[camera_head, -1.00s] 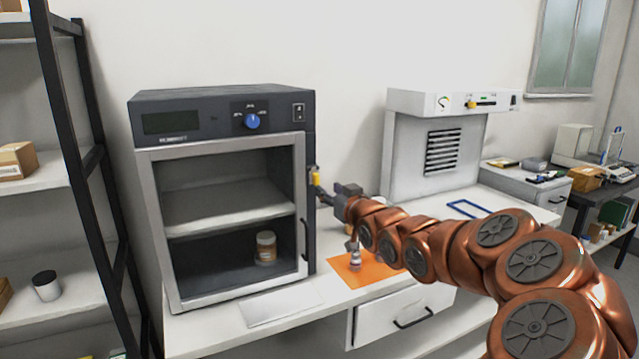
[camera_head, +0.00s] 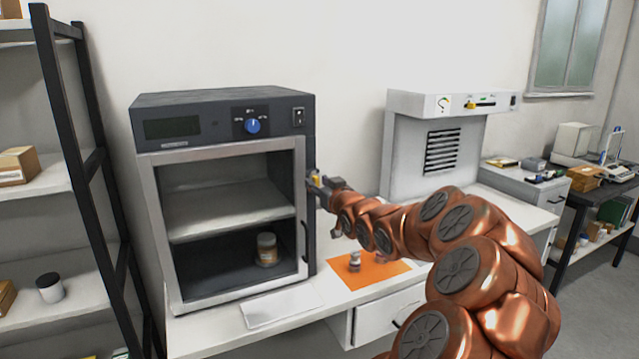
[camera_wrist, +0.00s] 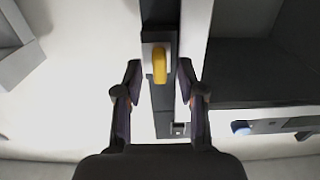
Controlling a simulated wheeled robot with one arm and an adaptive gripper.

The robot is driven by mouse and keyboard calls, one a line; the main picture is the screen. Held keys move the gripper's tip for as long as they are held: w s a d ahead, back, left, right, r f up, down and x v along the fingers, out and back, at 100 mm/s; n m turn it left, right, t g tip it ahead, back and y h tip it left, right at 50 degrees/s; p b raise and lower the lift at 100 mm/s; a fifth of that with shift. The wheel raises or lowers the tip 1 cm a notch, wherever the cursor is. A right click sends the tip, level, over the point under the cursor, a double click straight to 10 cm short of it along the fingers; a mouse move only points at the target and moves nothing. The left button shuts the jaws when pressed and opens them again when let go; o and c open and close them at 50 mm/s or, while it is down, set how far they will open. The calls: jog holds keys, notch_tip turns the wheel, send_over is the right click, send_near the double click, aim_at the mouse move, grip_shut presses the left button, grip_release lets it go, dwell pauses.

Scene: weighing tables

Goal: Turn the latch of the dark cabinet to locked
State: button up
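The dark cabinet (camera_head: 225,104) stands on the table with a glass door in a silver frame. Its yellow latch (camera_head: 316,180) is on the right side, near the door edge, and my gripper partly covers it in the head view. In the wrist view the latch (camera_wrist: 160,66) is a yellow lever on a grey plate, lengthwise up and down in the picture. My gripper (camera_head: 322,190) is at the latch. In the wrist view its fingers (camera_wrist: 159,72) are open, one on each side of the lever, with gaps visible. I cannot tell whether the lever is locked.
A jar (camera_head: 266,249) stands inside the cabinet. A small metal weight (camera_head: 354,262) stands on an orange mat (camera_head: 385,272) below my arm. A white hood (camera_head: 440,150) stands to the right, and a dark shelf rack (camera_head: 75,140) to the left.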

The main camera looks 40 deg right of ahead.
grip_shut()
dwell(0.3)
jog(key=shift+b, duration=0.35)
jog(key=n+b, duration=0.3)
jog(key=n, duration=0.1)
jog(key=shift+f+b, duration=0.15)
jog(key=shift+b, duration=0.25)
jog(key=n+b, duration=0.4)
jog(key=n, duration=0.1)
jog(key=shift+a+f, duration=0.1)
jog(key=shift+a, duration=0.05)
jog(key=shift+w+a+n+b, duration=0.1)
jog(key=shift+n+b, duration=2.75)
jog(key=shift+n, duration=1.55)
